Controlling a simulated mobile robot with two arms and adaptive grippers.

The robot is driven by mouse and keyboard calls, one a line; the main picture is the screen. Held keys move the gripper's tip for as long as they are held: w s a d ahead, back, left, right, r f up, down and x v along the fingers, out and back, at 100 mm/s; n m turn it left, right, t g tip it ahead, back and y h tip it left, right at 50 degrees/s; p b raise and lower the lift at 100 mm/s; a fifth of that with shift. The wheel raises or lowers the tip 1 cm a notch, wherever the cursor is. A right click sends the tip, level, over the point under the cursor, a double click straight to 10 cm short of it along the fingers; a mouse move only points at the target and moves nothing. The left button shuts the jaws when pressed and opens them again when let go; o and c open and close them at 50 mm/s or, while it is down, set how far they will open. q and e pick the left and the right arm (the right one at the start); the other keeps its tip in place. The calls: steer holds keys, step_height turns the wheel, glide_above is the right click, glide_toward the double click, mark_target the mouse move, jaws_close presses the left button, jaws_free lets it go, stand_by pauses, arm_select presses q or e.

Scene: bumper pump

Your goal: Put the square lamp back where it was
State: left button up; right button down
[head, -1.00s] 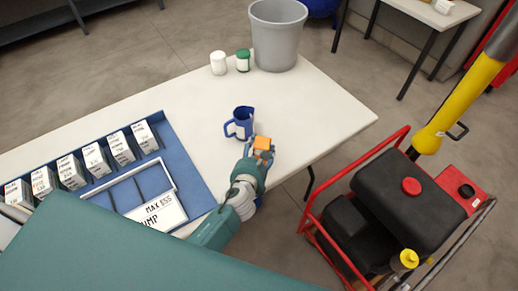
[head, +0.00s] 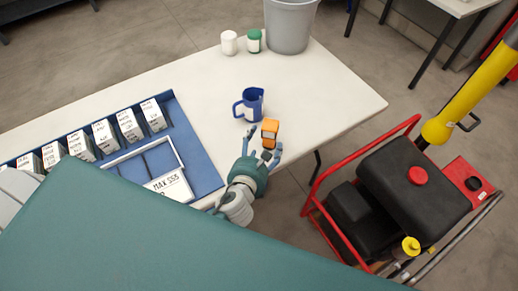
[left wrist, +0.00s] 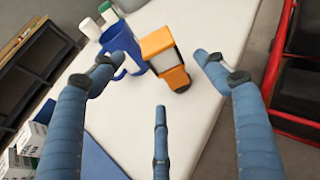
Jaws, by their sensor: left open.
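The square lamp (head: 269,130), orange with a pale panel and a dark lower end, is on the white table near its right front edge. It shows larger in the left wrist view (left wrist: 158,42), looking tilted in that picture. My left gripper (head: 262,148) is open just in front of the lamp. My right gripper is out of view.
A blue jug (head: 250,104) stands just left of the lamp. White (head: 229,43) and green-lidded (head: 254,41) containers and a grey bin (head: 290,25) are at the back. A blue tray (head: 205,165) with labelled boxes lies left. A red-framed machine (head: 400,190) stands beyond the right edge.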

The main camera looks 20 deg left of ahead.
arm_select(q)
steer(key=shift+v, duration=1.65)
